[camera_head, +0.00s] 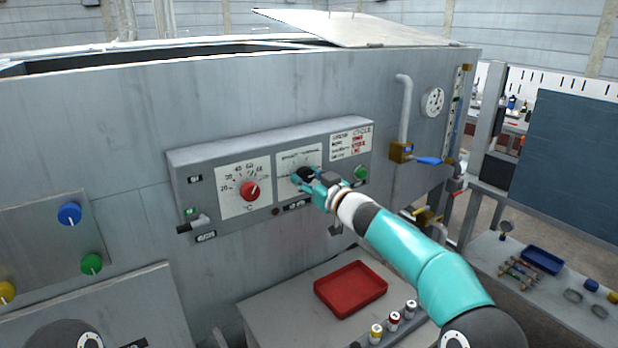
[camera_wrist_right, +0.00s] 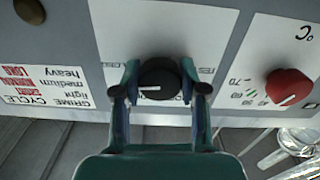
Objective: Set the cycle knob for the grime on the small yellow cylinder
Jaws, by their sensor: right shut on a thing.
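The black cycle knob (camera_wrist_right: 160,78) sits on a white dial plate, with printed labels too blurred to read. In the wrist view its white mark points left. My right gripper (camera_head: 312,178) has its fingers on both sides of the knob, shut on it; the fingers also show in the wrist view (camera_wrist_right: 161,88). A grime and cycle chart (camera_wrist_right: 45,87) lists light, medium and heavy; it also shows on the panel in the head view (camera_head: 351,143). My left gripper is out of view.
A red temperature knob (camera_head: 250,191) is left of the cycle knob, and a green button (camera_head: 361,173) is to its right. A red tray (camera_head: 350,289) lies on the table below. A pipe with a blue-handled valve (camera_head: 428,160) stands right of the panel.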

